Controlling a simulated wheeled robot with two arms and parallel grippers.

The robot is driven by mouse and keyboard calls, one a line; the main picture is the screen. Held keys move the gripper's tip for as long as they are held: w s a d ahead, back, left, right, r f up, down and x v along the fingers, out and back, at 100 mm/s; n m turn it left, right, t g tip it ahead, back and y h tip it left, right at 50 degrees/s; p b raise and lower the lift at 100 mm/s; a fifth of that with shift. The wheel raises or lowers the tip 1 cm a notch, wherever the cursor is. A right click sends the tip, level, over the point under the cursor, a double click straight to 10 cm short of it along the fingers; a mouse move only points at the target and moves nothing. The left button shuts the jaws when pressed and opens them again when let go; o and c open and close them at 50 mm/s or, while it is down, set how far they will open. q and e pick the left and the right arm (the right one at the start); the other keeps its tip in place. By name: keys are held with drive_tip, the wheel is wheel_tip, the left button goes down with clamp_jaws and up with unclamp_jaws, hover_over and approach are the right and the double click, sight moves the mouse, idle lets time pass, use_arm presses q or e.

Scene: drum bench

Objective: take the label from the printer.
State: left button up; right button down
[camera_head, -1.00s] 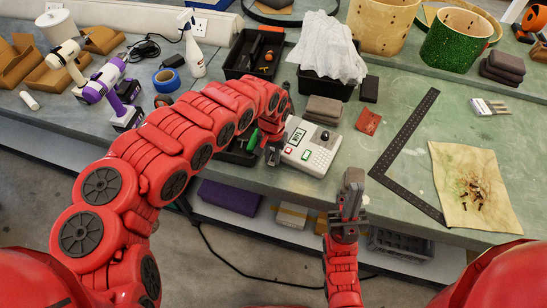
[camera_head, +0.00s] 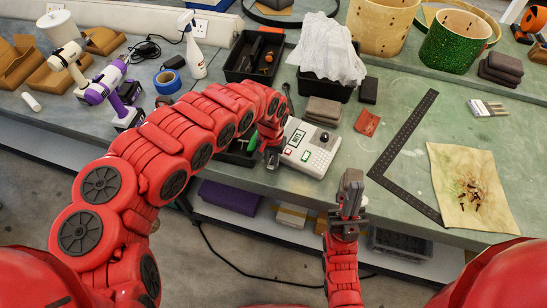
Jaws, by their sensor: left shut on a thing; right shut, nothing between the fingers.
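The label printer (camera_head: 310,149), a pale grey box with a dark knob, a small green-framed display and keys, sits near the bench's front edge. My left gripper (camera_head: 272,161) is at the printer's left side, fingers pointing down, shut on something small. The label is too small or too hidden by the fingers to make out; the held thing appears to be it. My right gripper (camera_head: 351,182) is shut and empty, pointing up in front of the bench edge, to the right of and nearer than the printer.
Behind the printer are grey folded cloths (camera_head: 323,111) and a black bin with white cloth (camera_head: 327,52). A red card (camera_head: 367,122) and a black square ruler (camera_head: 403,144) lie to the right. A black tray (camera_head: 238,157) is partly behind my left arm. Bare bench lies right of the printer.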

use_arm(q)
drive_tip(key=shift+s+a+p, duration=0.2)
drive_tip(key=shift+s+p, duration=0.35)
drive_tip(key=shift+p, duration=0.25)
drive_tip(key=shift+s+a+p, duration=0.2)
drive_tip(key=shift+s+p, duration=0.3)
drive_tip(key=shift+p, duration=0.25)
drive_tip(key=shift+r, duration=0.2)
idle(0.4)
drive_tip(key=shift+r+p, duration=0.7)
drive_tip(key=shift+p, duration=0.1)
drive_tip(key=shift+r+p, duration=0.3)
drive_tip(key=shift+r+p, duration=2.2)
drive_tip(key=shift+r, duration=0.2)
